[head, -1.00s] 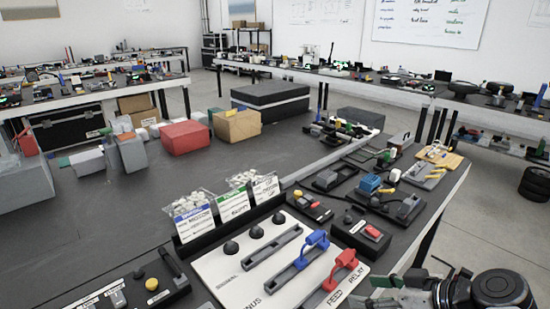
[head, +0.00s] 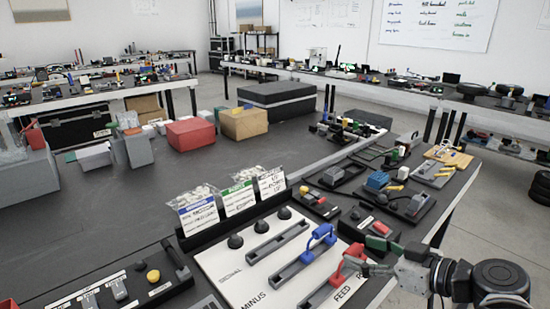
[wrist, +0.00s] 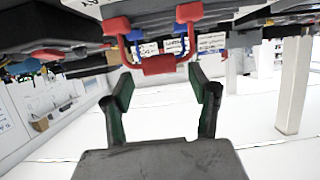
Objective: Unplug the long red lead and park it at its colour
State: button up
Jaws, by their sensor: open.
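The red lead (head: 351,262) has a raised handle at the front right of the white board (head: 222,268), by the FEED and RELAY lettering. My gripper (head: 378,256) is beside it and partly hides it. In the wrist view the red handle (wrist: 158,66) lies just past and between the tips of my gripper (wrist: 162,82). Its fingers are spread and grip nothing. Whether they touch the handle is unclear. A blue lead (head: 318,238) stands in the neighbouring slot; it also shows behind the red one in the wrist view (wrist: 136,43).
Several black pegs, such as this peg (head: 235,241), stand along the board's back. Labelled bags (head: 198,215) stand behind them. Trays with parts (head: 408,204) lie to the right, near the bench edge. The bench at left centre (head: 110,215) is bare.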

aim_at(356, 250)
jog(key=shift+b+x, duration=0.35)
jog(key=shift+x, duration=1.2)
jog(key=c, duration=1.3)
